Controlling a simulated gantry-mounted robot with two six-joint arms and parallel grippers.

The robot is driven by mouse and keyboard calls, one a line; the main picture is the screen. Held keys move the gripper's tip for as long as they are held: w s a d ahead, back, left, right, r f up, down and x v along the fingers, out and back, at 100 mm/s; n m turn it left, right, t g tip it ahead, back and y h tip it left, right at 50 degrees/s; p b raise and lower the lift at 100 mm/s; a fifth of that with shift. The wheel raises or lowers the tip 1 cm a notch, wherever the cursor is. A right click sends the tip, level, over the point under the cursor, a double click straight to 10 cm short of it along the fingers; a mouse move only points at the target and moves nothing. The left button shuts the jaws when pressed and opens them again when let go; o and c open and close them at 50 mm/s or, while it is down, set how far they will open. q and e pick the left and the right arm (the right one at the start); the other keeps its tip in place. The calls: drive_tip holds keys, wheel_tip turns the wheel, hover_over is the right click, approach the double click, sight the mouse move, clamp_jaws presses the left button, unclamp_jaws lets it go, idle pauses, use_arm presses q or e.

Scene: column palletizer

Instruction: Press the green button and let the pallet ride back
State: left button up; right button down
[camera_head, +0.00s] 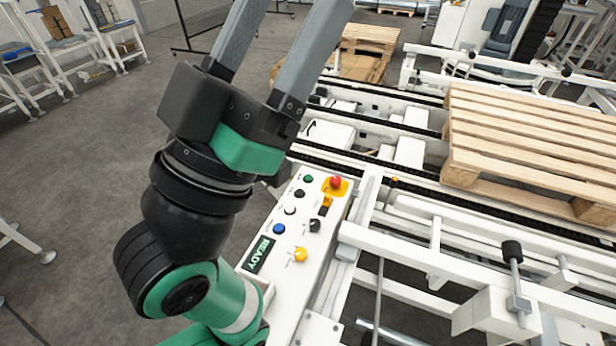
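The green button (308,179) is at the far end of a white control panel (318,262), just left of a red mushroom button (336,183) on a yellow base. The wooden pallet (535,128) lies on the conveyor at the right, over the black chains. My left gripper (285,25) is open and empty, with two grey fingers wide apart. They point up and away, and their tips reach the top edge. The gripper stands above and left of the panel, apart from the green button in the picture. My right gripper is not in view.
The panel also carries black (299,194), white (290,210) and blue (279,229) buttons, a yellow knob (300,255) and a READY display (259,254). White conveyor rails (450,262) lie right of it. More pallets (369,38) stand behind.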

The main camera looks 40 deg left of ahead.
use_arm(q)
clamp_jaws()
idle(1.6)
